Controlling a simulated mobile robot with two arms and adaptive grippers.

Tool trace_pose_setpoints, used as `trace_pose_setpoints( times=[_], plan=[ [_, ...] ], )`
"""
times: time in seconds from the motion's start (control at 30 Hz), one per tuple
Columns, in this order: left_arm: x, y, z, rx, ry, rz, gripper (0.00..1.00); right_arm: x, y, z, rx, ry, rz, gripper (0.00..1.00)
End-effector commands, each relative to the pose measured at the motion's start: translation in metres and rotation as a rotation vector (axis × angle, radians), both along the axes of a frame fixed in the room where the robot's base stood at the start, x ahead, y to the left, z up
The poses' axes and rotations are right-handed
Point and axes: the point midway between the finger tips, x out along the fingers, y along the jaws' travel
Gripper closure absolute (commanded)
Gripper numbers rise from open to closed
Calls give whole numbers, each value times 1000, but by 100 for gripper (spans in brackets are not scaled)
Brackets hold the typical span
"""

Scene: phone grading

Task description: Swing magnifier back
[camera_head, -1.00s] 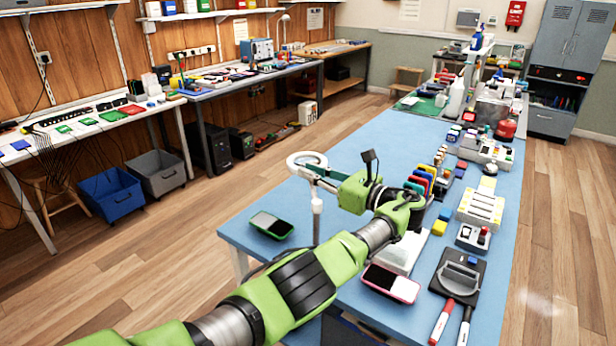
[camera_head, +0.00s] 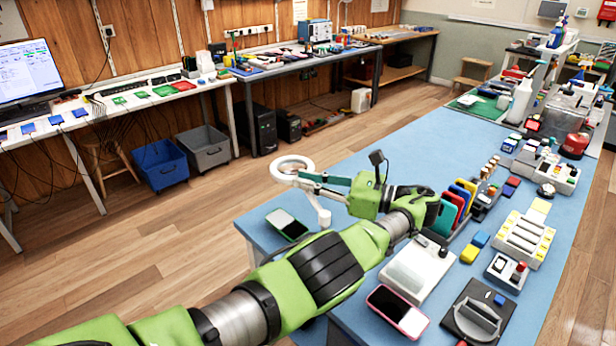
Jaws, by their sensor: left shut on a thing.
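The magnifier (camera_head: 291,168) is a white ring-shaped head on a pale arm, above the left edge of the blue table. A white post end (camera_head: 324,217) hangs below its arm. My left gripper (camera_head: 335,187) is shut on the magnifier's arm, close behind the ring. My left arm crosses the view from the lower left and hides part of the table's near edge. My right gripper is not in view.
A pink-edged phone (camera_head: 398,312), a white box (camera_head: 417,268) and a rack of coloured cases (camera_head: 455,208) stand right of my arm. The table's far left part is clear.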

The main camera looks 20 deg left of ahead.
Motion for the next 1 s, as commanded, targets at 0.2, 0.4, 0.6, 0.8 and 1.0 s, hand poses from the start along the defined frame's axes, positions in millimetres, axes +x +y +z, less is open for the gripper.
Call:
trace_pose_setpoints(
  times=[0.2, 0.4, 0.6, 0.8, 1.0],
  plan=[
    [-1, 1, -4, -6, 7, 3, 100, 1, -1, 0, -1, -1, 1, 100],
    [-1, 1, -4, -5, 7, 3, 71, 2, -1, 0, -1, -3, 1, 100],
    [-1, 1, -2, -3, 4, 2, 71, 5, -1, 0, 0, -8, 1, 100],
    [0, -1, -1, -5, 5, -3, 71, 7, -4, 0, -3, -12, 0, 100],
    [3, -4, 7, -9, 6, -15, 71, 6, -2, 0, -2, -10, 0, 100]
  ],
)
